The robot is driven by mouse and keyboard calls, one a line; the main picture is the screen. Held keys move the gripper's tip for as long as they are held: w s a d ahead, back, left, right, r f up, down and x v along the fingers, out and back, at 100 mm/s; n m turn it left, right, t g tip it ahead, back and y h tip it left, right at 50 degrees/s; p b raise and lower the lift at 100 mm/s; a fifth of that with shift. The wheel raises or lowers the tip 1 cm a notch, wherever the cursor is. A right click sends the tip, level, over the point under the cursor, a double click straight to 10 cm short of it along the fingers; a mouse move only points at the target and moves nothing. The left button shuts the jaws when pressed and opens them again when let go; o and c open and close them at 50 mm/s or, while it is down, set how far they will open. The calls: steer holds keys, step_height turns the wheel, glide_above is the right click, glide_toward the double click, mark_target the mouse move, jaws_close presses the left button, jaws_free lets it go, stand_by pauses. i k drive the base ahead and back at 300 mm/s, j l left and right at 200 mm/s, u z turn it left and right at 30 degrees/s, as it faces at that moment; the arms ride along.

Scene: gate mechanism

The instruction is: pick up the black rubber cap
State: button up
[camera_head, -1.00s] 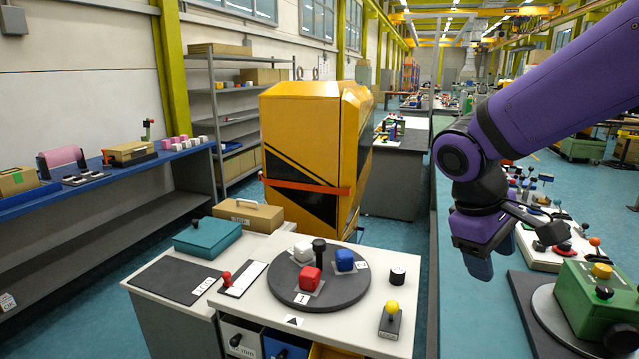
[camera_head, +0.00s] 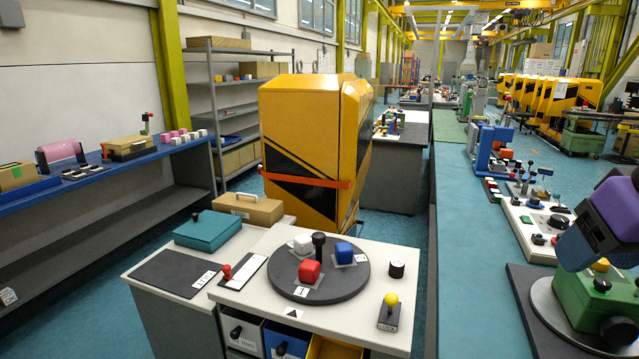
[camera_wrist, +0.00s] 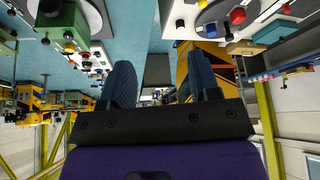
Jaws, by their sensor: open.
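A short black cylinder (camera_head: 397,269), which looks like the black rubber cap, stands upright on the right part of the white table (camera_head: 365,304). It also seems to show as a small dark round shape in the wrist view (camera_wrist: 180,24), where the scene is upside down. My gripper (camera_head: 572,246) is at the right edge of the head view, over the green box, well to the right of the cap and apart from it. In the wrist view my gripper (camera_wrist: 162,78) has its two dark blue fingers spread apart, with nothing between them.
Beside the cap are a dark turntable (camera_head: 345,283) with red, white and blue blocks and a black post, and a yellow-knobbed lever (camera_head: 390,310). A green box (camera_head: 585,300) with knobs stands on the right. A tall yellow cabinet (camera_head: 312,130) stands behind the table. Open floor lies between.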

mark_target(397, 266)
steer(key=l+u, duration=0.1)
steer(key=u, duration=0.35)
steer(key=k+l+u, duration=0.75)
steer(key=k+l, duration=0.5)
steer(key=k+l+u, duration=0.15)
steer(key=k+l, duration=0.35)
steer(key=k, duration=0.2)
steer(key=i+j+z, duration=0.2)
steer(key=i, duration=0.2)
steer(key=i+j+z, duration=0.4)
steer(key=i+j, duration=0.25)
steer(key=i, duration=0.15)
steer(key=i+j+z, duration=0.2)
steer(key=i+j, duration=0.15)
steer(key=i+j+z, duration=0.2)
steer(key=j, duration=0.3)
steer(key=i+j+z, duration=0.25)
steer(key=i+j, duration=0.15)
steer(key=i+j+z, duration=0.2)
steer(key=j, duration=0.4)
steer(key=i+j+z, duration=0.2)
steer(key=j, duration=0.4)
